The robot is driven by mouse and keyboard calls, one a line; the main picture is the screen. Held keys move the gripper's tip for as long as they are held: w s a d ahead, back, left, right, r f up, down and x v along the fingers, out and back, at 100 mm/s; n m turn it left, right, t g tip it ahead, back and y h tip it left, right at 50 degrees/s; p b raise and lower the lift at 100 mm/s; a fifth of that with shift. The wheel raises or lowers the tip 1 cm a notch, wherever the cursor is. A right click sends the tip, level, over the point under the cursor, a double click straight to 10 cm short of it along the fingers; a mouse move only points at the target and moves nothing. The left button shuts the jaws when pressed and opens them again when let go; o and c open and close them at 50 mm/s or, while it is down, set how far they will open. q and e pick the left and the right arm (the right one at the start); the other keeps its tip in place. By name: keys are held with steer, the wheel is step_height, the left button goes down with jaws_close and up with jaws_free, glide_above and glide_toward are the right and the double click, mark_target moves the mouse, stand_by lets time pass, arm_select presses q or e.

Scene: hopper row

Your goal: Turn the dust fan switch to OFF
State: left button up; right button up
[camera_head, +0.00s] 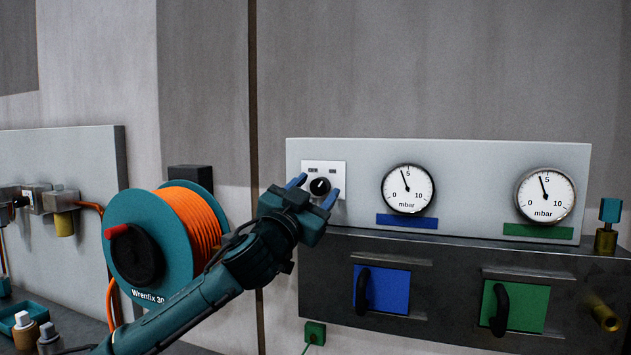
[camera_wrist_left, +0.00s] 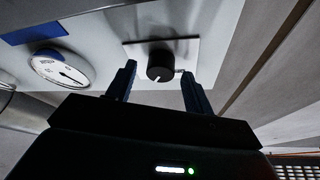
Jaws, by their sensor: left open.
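The dust fan switch (camera_head: 320,187) is a black round knob with a white pointer line on a white plate (camera_head: 338,167), at the left end of the grey panel. Small labels sit above the knob, too small to read surely. In the head view the pointer leans up and to the right. My left gripper (camera_head: 312,192) is open, its blue fingers one on each side of the knob. In the left wrist view the knob (camera_wrist_left: 160,65) sits beyond and between the fingertips (camera_wrist_left: 157,72), with no visible grip on it. My right gripper is not in view.
Two mbar gauges (camera_head: 408,190) (camera_head: 545,196) sit right of the switch. Below are a blue hatch (camera_head: 381,289) and a green hatch (camera_head: 516,306) with black handles. An orange hose reel (camera_head: 190,222) stands left, close to my left arm. The wall above the panel is clear.

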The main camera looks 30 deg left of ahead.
arm_select(q)
steer(key=shift+w+r, duration=0.1)
steer(key=shift+w, duration=0.15)
steer(key=shift+c, duration=0.5)
steer(key=c, duration=0.9)
